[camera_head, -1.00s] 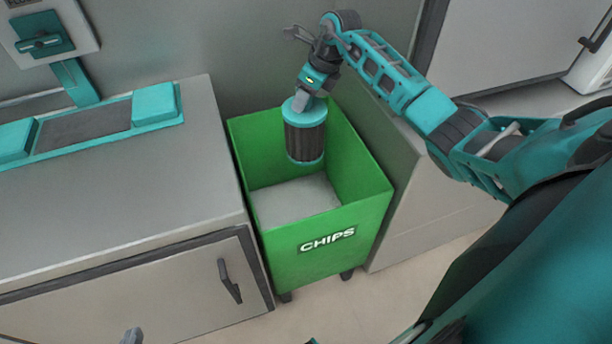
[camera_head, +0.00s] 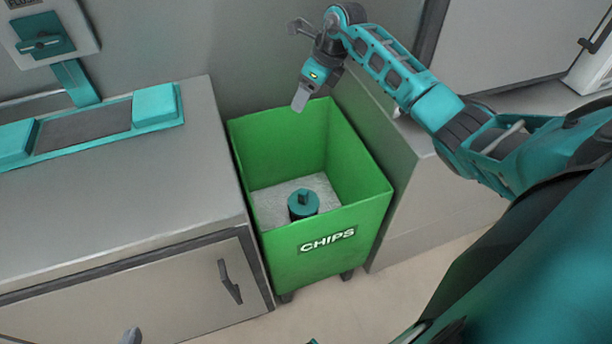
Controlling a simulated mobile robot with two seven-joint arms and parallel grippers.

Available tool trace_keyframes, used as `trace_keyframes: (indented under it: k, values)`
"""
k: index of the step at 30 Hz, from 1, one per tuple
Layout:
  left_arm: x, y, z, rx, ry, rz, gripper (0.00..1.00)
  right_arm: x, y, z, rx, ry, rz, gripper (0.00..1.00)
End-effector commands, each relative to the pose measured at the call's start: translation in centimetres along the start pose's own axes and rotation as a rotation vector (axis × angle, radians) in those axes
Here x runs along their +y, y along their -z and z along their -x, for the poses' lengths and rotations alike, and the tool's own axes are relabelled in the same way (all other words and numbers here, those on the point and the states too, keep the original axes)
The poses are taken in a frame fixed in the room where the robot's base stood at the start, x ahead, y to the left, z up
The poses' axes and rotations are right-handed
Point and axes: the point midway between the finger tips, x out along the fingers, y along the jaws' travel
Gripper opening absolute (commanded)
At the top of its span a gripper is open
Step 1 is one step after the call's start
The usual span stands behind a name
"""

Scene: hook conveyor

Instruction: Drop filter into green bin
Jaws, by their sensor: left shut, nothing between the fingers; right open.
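The filter (camera_head: 303,204) is inside the green bin (camera_head: 322,250), near its front wall. Its teal top with a small dark knob faces up, and it looks about upright. Most of its dark body is hidden by the bin's front wall. My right gripper (camera_head: 302,98) is open and empty above the bin's back edge, well clear of the filter. Only a grey tip of my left gripper (camera_head: 132,336) shows at the bottom left edge. It is shut and empty, away from the bin.
The bin is labelled CHIPS and has a pale grainy layer (camera_head: 268,205) inside. A grey cabinet (camera_head: 130,205) with a teal-edged panel on top stands to its left. A lower grey housing (camera_head: 440,205) stands to its right. The floor (camera_head: 345,310) in front is clear.

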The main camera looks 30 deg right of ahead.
Motion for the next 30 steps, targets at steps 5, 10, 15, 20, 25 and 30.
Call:
trace_keyframes:
  k: [5,10,15,20,25,30]
  values:
    - [-0.2,0.2,0.3,-0.001,0.004,-0.003,0.00,-0.1,0.0,4.2,0.000,0.006,0.003,0.66]
    - [-0.3,0.2,0.4,0.000,0.007,-0.003,0.00,-0.1,0.0,7.8,-0.001,0.005,0.002,0.66]
    - [-0.3,0.2,0.5,0.003,0.009,-0.004,0.00,-0.1,-0.1,10.2,-0.001,0.003,0.001,0.66]
    - [-0.4,0.1,0.5,0.000,0.010,-0.004,0.00,0.0,-0.1,11.1,-0.001,0.001,0.001,0.66]
    - [-0.4,0.0,0.5,-0.002,0.010,-0.004,0.00,0.0,-0.1,11.2,-0.001,0.000,0.001,0.66]
    - [-0.4,0.0,0.5,-0.004,0.010,-0.004,0.00,0.0,-0.1,11.2,-0.001,0.001,0.001,0.66]
